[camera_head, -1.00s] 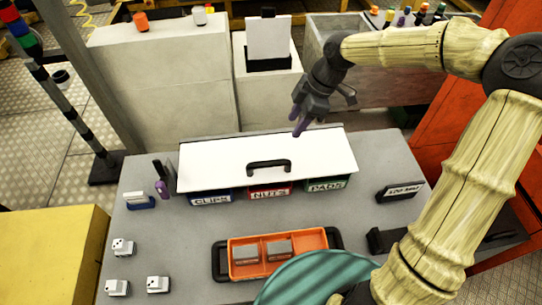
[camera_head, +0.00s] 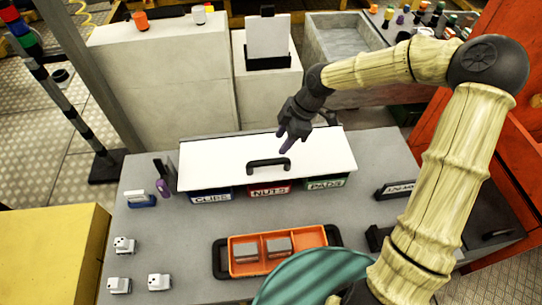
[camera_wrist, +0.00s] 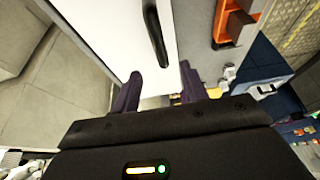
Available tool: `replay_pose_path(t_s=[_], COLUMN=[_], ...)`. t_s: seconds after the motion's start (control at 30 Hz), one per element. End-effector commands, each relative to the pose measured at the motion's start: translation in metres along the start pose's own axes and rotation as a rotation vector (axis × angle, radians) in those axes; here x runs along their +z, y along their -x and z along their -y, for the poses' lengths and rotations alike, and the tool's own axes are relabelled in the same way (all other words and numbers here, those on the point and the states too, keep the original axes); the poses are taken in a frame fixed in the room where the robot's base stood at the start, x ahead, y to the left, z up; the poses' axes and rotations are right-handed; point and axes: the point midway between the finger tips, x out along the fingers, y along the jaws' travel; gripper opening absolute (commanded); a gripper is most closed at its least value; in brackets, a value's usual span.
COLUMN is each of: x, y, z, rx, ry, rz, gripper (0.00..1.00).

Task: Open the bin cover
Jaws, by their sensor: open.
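The white bin cover (camera_head: 215,165) lies closed over a row of bins on the grey table. A black bar handle (camera_head: 268,163) stands near its front edge. The bin fronts below are labelled CLIPS (camera_head: 211,197), NUTS (camera_head: 270,190) and PADS (camera_head: 325,183). My gripper (camera_head: 287,146) is above the cover, a little behind and right of the handle, apart from it. In the wrist view the purple fingers (camera_wrist: 157,88) are spread with nothing between them. The cover (camera_wrist: 100,30) and its handle (camera_wrist: 155,32) show beyond them.
An orange tray (camera_head: 236,273) with two grey blocks is in front of the bins. Several small white blocks (camera_head: 124,245) lie at the left. A purple-handled tool (camera_head: 163,187) stands left of the cover, and a labelled black holder (camera_head: 395,189) is at the right.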

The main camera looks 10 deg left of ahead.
Motion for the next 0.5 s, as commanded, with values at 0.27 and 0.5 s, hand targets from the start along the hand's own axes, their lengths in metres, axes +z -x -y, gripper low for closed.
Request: replay_pose_path(t_s=[0.27, 0.5], x=[-0.003, -0.002], y=[-0.051, -0.085], z=[0.001, 0.001], rx=[-0.006, -0.003], ry=[0.006, 0.001], rz=[-0.001, -0.001], gripper=[0.44, 0.44])
